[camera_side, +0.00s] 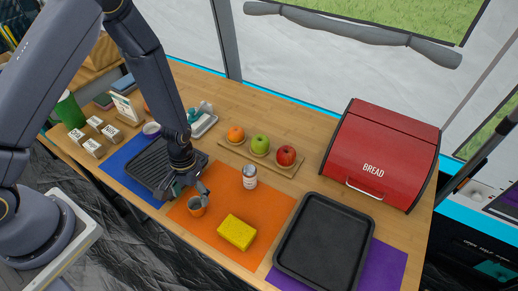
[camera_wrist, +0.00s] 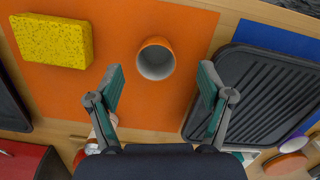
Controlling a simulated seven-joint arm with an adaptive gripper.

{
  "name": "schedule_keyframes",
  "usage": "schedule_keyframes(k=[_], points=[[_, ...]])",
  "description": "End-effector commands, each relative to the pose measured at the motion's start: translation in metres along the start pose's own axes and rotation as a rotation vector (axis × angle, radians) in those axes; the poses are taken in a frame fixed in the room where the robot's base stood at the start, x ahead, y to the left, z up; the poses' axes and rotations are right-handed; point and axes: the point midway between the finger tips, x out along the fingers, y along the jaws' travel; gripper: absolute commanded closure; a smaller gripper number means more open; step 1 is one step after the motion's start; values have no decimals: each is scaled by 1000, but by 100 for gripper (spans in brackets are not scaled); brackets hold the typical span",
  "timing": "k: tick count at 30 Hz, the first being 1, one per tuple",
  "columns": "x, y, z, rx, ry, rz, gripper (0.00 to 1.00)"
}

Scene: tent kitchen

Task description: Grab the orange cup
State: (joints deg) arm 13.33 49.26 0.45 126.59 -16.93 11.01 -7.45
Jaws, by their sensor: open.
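The orange cup (camera_side: 198,210) stands on the orange mat (camera_side: 263,206), near the mat's left side in the side view. In the wrist view, my gripper (camera_wrist: 162,82) is open, with one finger on each side and nothing between the pads. The cup lies just ahead of the gap. I cannot tell the exact height between fingertips and rim.
A yellow sponge (camera_side: 237,232) and a can (camera_side: 250,176) are on the orange mat. A ridged grill plate (camera_side: 150,168) is close on the left. A dark tray (camera_side: 322,245) and red bread box (camera_side: 380,152) are right. A fruit board (camera_side: 230,147) is behind.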

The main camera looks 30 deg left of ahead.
Motion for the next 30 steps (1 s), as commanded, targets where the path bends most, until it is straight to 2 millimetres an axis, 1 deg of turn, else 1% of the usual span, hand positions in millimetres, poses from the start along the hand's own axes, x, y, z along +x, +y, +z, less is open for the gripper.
schedule_keyframes(k=[4,9,12,15,21,30], points=[[12,1,-2,0,-1,0,21],[39,5,-7,-1,-3,-1,21],[50,5,-7,-1,-2,0,21],[55,6,-8,-1,1,1,21],[55,6,-8,-1,2,1,22],[54,5,-8,-1,1,0,53]])
